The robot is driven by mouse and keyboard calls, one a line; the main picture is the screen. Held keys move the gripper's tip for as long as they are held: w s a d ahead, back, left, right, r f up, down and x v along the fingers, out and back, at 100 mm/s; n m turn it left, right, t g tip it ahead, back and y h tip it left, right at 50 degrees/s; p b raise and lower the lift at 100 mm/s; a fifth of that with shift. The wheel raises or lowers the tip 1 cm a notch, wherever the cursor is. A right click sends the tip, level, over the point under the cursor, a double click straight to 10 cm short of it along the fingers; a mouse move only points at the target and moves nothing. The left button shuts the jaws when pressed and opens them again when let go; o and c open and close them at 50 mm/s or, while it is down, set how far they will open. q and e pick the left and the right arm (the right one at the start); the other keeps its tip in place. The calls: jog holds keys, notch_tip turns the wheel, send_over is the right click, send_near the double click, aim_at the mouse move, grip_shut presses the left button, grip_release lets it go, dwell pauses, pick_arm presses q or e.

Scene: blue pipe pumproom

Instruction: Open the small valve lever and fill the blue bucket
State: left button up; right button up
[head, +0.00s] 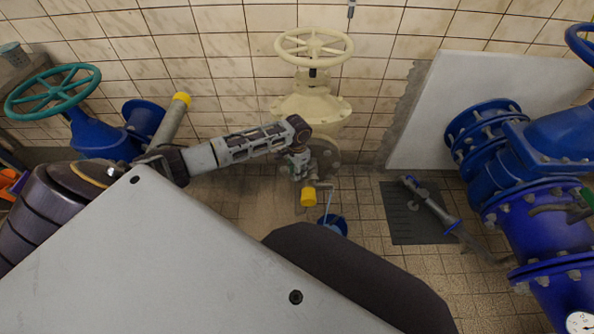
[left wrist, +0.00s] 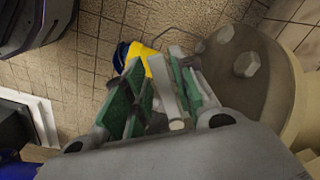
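My left gripper (head: 300,165) is at a small fitting low on the cream valve (head: 311,105). In the left wrist view, my left gripper (left wrist: 158,75) has its green-padded fingers apart, on either side of a pale grey lever (left wrist: 165,88). The lever lies nearer the right finger, with a gap to the left one; contact is unclear. A yellow part (head: 309,196) sits just below the gripper, and yellow also shows in the left wrist view (left wrist: 140,55). The blue bucket (head: 335,225) stands on the floor below, partly hidden. A thin pale-blue line runs down to it, possibly water.
Large blue pipes (head: 538,230) fill the right side. A teal handwheel (head: 52,92) stands at the left. Tiled floor is open around the bucket.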

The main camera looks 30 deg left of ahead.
pick_arm(q)
jog(key=shift+o, duration=0.7)
jog(key=shift+r, duration=0.1)
notch_tip(320, 180, up, 12)
dwell(0.4)
dwell(0.9)
